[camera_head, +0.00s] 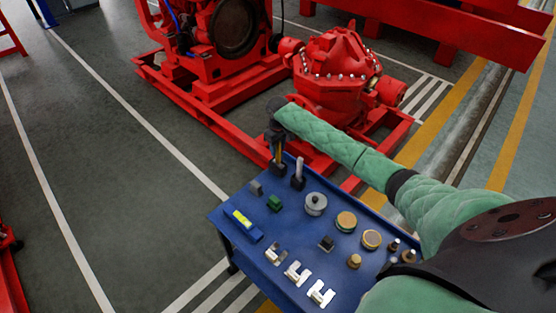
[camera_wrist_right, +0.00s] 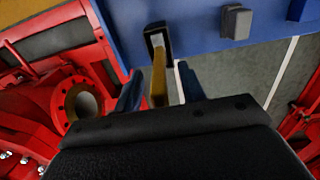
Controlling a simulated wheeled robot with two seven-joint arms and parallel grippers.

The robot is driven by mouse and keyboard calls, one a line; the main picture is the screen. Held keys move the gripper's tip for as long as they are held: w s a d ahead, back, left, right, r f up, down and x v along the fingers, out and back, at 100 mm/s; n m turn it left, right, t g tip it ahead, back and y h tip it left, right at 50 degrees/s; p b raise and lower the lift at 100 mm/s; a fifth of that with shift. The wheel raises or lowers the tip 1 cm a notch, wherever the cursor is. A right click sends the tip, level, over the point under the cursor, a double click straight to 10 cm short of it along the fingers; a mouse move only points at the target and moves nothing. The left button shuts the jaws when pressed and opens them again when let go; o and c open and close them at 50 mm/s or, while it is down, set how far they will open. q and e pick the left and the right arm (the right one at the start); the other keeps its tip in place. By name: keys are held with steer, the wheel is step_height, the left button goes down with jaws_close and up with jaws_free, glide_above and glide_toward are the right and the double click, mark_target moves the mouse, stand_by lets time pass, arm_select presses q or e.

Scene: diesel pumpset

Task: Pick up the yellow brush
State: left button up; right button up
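The yellow brush (camera_wrist_right: 158,80) has a yellow handle and a dark, pale-edged end (camera_wrist_right: 155,38) at the blue table's edge in the right wrist view. My right gripper (camera_wrist_right: 160,88) is open, with one finger on each side of the handle and a visible gap on both sides. In the head view my right gripper (camera_head: 277,146) hangs over the far corner of the table and partly hides the brush (camera_head: 278,167), which appears to stand upright. My left gripper is not in view.
The blue table (camera_head: 225,222) holds a dark upright item (camera_head: 298,175) close to the brush, a grey block (camera_head: 256,187), a green block (camera_head: 274,203), a yellow level (camera_head: 243,221) and several metal parts. The red pumpset (camera_head: 335,75) stands behind the table.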

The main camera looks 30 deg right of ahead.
steer(key=shift+f, duration=0.15)
jaws_close()
